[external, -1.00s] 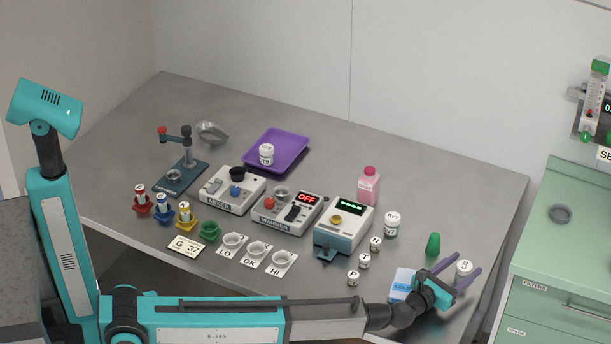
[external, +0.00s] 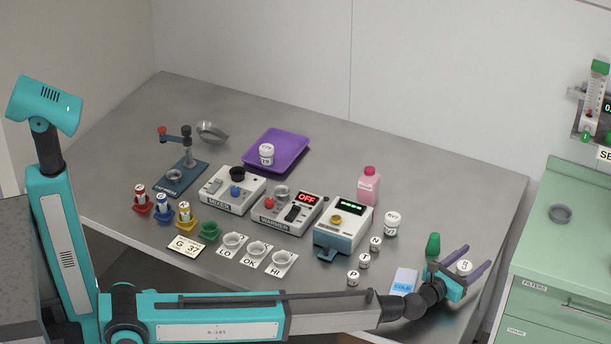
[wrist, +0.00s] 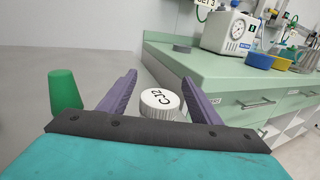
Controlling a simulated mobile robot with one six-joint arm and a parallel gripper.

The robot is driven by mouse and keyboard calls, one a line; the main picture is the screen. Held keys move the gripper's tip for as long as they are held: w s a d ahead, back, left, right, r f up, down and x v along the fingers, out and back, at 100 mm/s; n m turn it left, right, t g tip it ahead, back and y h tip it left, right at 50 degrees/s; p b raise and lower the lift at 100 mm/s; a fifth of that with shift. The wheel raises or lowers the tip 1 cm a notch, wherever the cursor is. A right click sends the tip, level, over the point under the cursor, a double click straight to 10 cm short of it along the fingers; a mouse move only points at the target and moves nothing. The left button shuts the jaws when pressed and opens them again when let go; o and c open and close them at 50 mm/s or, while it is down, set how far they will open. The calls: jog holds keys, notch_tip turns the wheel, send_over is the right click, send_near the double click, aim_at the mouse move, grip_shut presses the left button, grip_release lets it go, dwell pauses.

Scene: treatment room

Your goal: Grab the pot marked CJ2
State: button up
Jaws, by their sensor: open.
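The pot marked CJ2 (wrist: 160,103) has a white ribbed lid with black letters. In the wrist view it stands between the two purple fingers of my gripper (wrist: 160,95). In the external view the pot (external: 464,268) shows near the right front of the grey table, with my open gripper (external: 470,262) around it. A finger lies on each side of it, and I see a gap between the lid and the fingers in the wrist view. The lower part of the pot is hidden by my gripper.
A green cone-like object (external: 433,245) stands just left of my gripper; it also shows in the wrist view (wrist: 64,92). A blue and white COLD pack (external: 404,281) lies by my wrist. Small pots marked N (external: 375,244), T and P stand further left. A green cabinet (external: 570,240) is at right.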

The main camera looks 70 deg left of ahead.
jog(key=shift+w+a, duration=0.1)
jog(key=shift+w, duration=0.15)
dwell(0.4)
jog(key=c, duration=1.1)
jog(key=shift+c, duration=0.2)
jog(key=shift+r, duration=0.15)
jog(key=shift+r, duration=0.5)
jog(key=shift+s+r, duration=0.2)
jog(key=shift+r, duration=0.35)
jog(key=shift+s+r, duration=0.2)
jog(key=shift+r, duration=0.35)
jog(key=s+r+b, duration=0.1)
jog(key=s, duration=1.4)
jog(key=shift+r+b, duration=0.25)
jog(key=shift+b, duration=0.05)
